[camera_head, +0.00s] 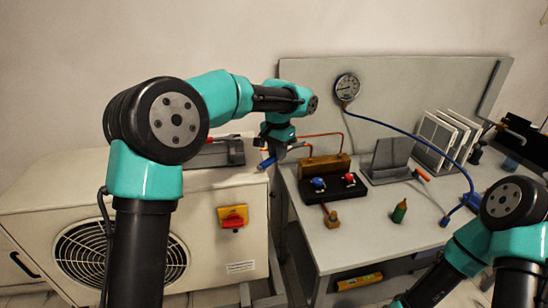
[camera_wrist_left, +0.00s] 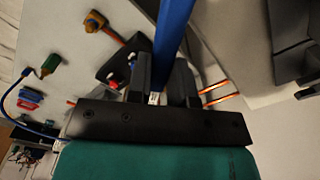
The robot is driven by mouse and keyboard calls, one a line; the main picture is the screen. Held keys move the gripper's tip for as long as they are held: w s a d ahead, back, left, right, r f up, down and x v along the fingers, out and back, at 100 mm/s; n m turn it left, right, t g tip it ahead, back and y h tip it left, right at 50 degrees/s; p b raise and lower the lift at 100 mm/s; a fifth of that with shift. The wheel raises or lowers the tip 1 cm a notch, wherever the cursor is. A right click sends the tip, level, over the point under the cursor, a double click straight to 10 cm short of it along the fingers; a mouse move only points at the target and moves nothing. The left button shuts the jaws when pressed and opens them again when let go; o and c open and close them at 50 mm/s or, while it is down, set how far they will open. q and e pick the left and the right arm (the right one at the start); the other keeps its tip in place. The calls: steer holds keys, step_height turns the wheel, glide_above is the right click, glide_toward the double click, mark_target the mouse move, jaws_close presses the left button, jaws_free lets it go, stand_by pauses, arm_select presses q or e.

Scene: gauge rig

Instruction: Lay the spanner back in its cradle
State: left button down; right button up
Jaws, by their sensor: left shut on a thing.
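My left gripper (camera_head: 272,152) is shut on a blue bar-like thing, apparently the spanner (camera_head: 266,163), at the gap between the white cabinet and the bench. In the left wrist view, the blue length (camera_wrist_left: 173,32) runs up from between the dark fingers (camera_wrist_left: 160,78); its other end is hidden by the gripper. A dark grey holder (camera_head: 228,152), which may be the cradle, sits on top of the cabinet, left of the gripper and apart from it. It is partly hidden by my left arm. My right gripper is out of view.
The white cabinet (camera_head: 235,255) has a fan grille and a red-yellow switch (camera_head: 233,217). A blue hose (camera_head: 410,135) runs from the gauge (camera_head: 347,87).

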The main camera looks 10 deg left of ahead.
arm_select(q)
steer(key=a+r+m, duration=0.1)
steer(key=a, duration=0.3)
steer(key=s+a+r+m, duration=0.1)
steer(key=a, duration=0.2)
steer(key=a+r+m, duration=0.2)
steer(key=a, duration=0.2)
steer(key=shift+s+a+r, duration=0.1)
steer(key=shift+s+a, duration=0.1)
steer(key=shift+a, duration=0.1)
steer(key=s+a+r+m, duration=0.2)
steer(key=a, duration=0.3)
steer(key=s+a+r+m, duration=0.2)
steer(key=a, duration=0.4)
steer(key=shift+a, duration=0.2)
steer(key=shift+f, duration=0.1)
steer(key=shift+f, duration=2.6)
steer(key=shift+f, duration=0.75)
steer(key=c, duration=0.9)
jaws_free()
steer(key=shift+c, duration=0.2)
